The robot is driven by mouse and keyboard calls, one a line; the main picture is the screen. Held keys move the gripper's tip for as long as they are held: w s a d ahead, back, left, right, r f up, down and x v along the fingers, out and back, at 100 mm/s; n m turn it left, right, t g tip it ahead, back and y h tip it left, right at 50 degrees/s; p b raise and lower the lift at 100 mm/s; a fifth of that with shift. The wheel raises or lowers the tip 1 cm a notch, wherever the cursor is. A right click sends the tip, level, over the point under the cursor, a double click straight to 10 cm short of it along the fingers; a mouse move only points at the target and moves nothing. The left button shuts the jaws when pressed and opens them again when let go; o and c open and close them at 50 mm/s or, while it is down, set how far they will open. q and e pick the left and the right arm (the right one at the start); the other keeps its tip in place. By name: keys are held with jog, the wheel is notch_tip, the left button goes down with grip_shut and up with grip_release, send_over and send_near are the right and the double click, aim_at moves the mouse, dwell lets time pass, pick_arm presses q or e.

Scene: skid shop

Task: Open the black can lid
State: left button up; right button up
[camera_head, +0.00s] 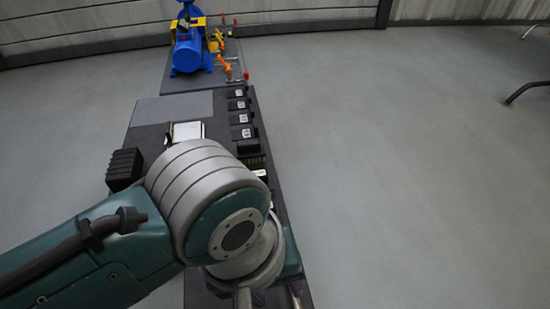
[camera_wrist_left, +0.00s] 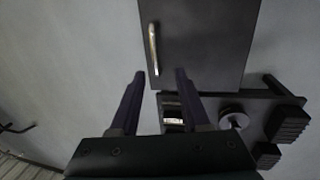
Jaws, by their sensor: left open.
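A dark, flat-faced box or panel (camera_wrist_left: 205,40) with an upright metal handle (camera_wrist_left: 153,48) fills the top of the left wrist view; it looks like the black can's lid, but I cannot be sure. My left gripper (camera_wrist_left: 160,74) is open, its two dark purple fingers pointing at the panel, with the handle's lower end between the fingertips in the picture. Nothing is held. I cannot tell whether the fingers touch the panel. In the head view my left forearm and wrist hide the near end of the skid and most of the gripper. My right gripper is not in view.
A long dark skid (camera_head: 150,112) runs away from me, with several black box units (camera_head: 243,132) along its right edge and a ribbed black block (camera_head: 124,168) at its left. A blue motor or pump (camera_head: 187,52) stands at the far end. The grey floor (camera_head: 400,170) at right is clear.

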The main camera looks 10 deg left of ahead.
pick_arm(q)
jog(key=b, duration=0.4)
send_over(295, 307)
notch_tip(295, 307, down, 5)
jog(key=f+b, duration=0.3)
jog(key=shift+s+a+f, duration=0.2)
jog(key=shift+s, duration=0.1)
jog(key=shift+d+f+b, duration=0.25)
jog(key=shift+f+b, duration=0.3)
jog(key=shift+b, duration=0.05)
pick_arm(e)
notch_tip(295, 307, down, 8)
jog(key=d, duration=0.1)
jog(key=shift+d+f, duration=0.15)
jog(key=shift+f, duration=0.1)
pick_arm(q)
jog(key=shift+a, duration=0.1)
jog(key=shift+c, duration=0.8)
grip_shut()
